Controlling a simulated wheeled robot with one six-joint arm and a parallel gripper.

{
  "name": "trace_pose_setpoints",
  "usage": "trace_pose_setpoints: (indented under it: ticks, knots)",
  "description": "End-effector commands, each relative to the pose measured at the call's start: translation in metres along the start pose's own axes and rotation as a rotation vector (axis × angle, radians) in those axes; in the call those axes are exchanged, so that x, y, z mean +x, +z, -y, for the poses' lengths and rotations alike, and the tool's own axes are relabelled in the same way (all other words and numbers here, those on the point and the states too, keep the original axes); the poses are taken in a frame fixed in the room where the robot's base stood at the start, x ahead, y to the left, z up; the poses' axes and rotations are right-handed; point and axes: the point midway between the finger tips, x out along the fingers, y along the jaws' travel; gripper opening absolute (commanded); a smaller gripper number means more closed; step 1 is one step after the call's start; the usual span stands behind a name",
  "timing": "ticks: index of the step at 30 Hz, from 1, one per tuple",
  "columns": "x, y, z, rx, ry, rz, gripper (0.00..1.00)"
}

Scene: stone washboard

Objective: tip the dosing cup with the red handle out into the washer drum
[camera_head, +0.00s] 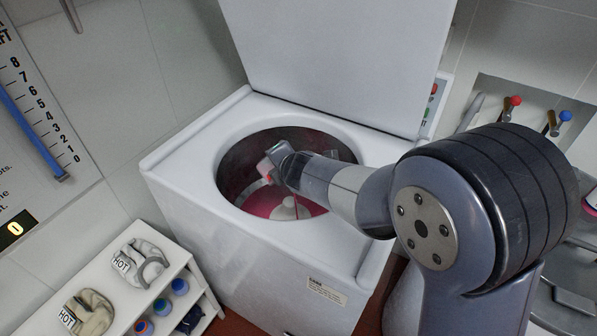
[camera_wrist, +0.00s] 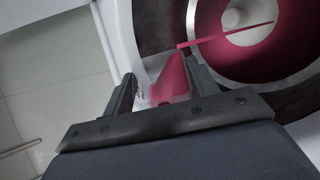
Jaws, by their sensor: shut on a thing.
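My gripper (camera_head: 277,160) is over the round opening of the washer drum (camera_head: 240,160), shut on the dosing cup (camera_head: 265,170), which is small and partly hidden by the fingers. In the wrist view my gripper (camera_wrist: 162,80) has a red part of the cup (camera_wrist: 171,80) between its fingers; I cannot tell handle from contents there. The cup looks tilted. A thin red stream (camera_wrist: 225,34) runs from near the cup towards the drum's pale centre post (camera_wrist: 240,15). The drum floor (camera_wrist: 275,50) is red-pink around the post.
The washer's white lid (camera_head: 340,60) stands raised behind the opening. A white shelf (camera_head: 190,262) at lower left bears two mitts marked HOT (camera_head: 140,262) and small coloured cups. A wall niche (camera_head: 535,105) at right holds red and blue knobbed items.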

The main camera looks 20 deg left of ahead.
Motion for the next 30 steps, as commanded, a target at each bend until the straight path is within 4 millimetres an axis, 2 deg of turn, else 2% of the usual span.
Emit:
trace_pose_setpoints:
  ticks: [30]
  knots:
    - [-0.0029,0.0048,-0.0001,0.091,0.037,-0.056,0.33]
